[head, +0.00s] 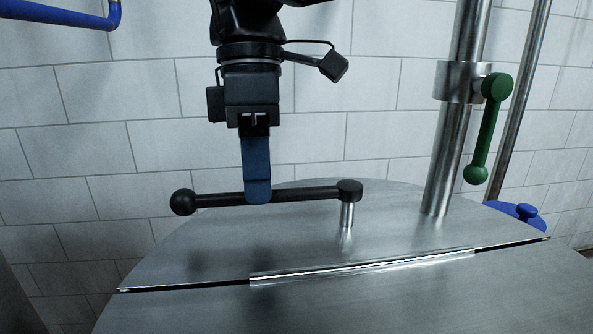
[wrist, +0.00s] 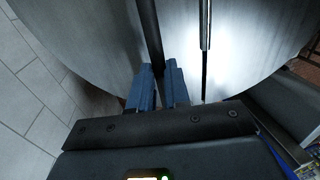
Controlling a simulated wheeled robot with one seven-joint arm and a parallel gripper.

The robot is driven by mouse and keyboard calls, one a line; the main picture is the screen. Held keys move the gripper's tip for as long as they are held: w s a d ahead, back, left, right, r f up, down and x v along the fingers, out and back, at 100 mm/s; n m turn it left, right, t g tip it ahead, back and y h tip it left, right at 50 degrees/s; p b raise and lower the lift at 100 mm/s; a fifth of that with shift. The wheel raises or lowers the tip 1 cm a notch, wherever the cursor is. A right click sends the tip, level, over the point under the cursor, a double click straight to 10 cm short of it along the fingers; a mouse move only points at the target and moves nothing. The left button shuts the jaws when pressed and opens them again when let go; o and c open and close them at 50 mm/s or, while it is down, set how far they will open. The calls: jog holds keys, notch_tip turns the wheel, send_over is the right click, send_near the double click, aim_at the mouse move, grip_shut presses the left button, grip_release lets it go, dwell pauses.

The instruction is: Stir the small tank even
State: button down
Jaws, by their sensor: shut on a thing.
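The small tank's steel lid (head: 390,215) fills the lower middle of the head view; the inside of the tank is hidden. A black crank handle (head: 310,193) lies level above the lid. A round ball (head: 183,202) is at its left end, and its right end joins a short steel shaft (head: 347,214) rising from the lid. My gripper (head: 258,198) points down with blue fingers shut on the crank bar, between the ball and the shaft. In the wrist view the bar (wrist: 149,35) runs between my blue fingers (wrist: 160,75).
A steel pipe (head: 447,150) with a green lever (head: 487,130) rises at the lid's right. A hinge strip (head: 360,266) crosses the lid. A blue knob (head: 525,211) is behind at right, a blue pipe (head: 60,15) at upper left. A tiled wall (head: 120,150) stands behind.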

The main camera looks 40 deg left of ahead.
jog(key=shift+w, duration=0.15)
jog(key=c, duration=1.1)
grip_release()
jog(key=shift+a, duration=0.1)
notch_tip(320, 180, up, 8)
jog(key=a, duration=0.1)
jog(key=shift+w+f+b, duration=0.15)
jog(key=shift+w+b, duration=0.2)
jog(key=shift+w, duration=0.1)
